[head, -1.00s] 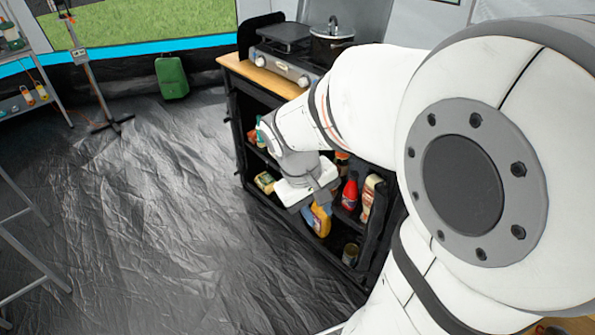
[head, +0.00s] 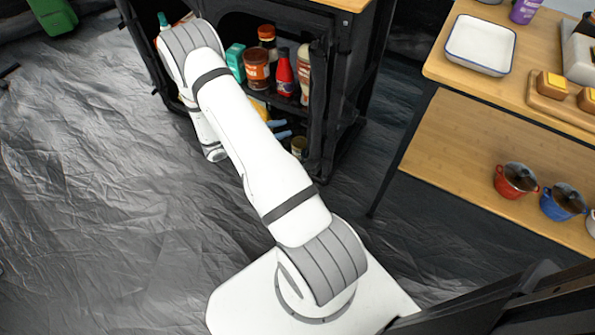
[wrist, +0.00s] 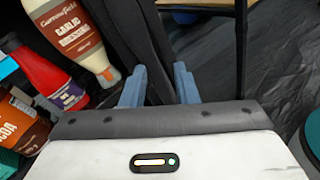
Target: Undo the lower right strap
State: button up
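The black fabric cabinet (head: 345,100) stands open-fronted at the upper middle of the head view. A dark rolled flap (head: 317,85) hangs at its right front edge. In the wrist view this flap (wrist: 147,45) runs down between my blue fingertips. My gripper (wrist: 158,88) is open, one finger on each side of the flap in the picture; I cannot tell whether they touch it. In the head view the blue fingers (head: 281,129) show by the lower shelf, partly behind my arm. The lower right strap cannot be told apart from the dark fabric.
A garlic sauce bottle (wrist: 83,38), a red bottle (wrist: 47,76) and a brown-red jar (wrist: 22,122) stand left of my fingers. A wooden table with a white tray (head: 480,45) and pots (head: 515,180) is on the right.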

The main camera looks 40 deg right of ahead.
notch_tip(320, 180, down, 17)
jog(key=n+t+h+b, duration=0.2)
jog(key=n+t+b, duration=0.2)
jog(key=n, duration=0.1)
jog(key=n+t+b, duration=0.3)
jog(key=t, duration=0.1)
send_near(306, 159)
jog(key=shift+y, duration=0.3)
jog(key=shift+w+d+r+b, duration=0.25)
jog(key=shift+w+d, duration=0.1)
jog(key=shift+d, duration=0.45)
jog(key=shift+w+d+r+b, duration=0.2)
jog(key=shift+w+d+b, duration=0.15)
jog(key=shift+d, duration=0.5)
jog(key=shift+w+d+r+b, duration=0.25)
jog(key=shift+w+d, duration=0.15)
jog(key=shift+d, duration=0.4)
jog(key=shift+c, duration=0.4)
grip_shut()
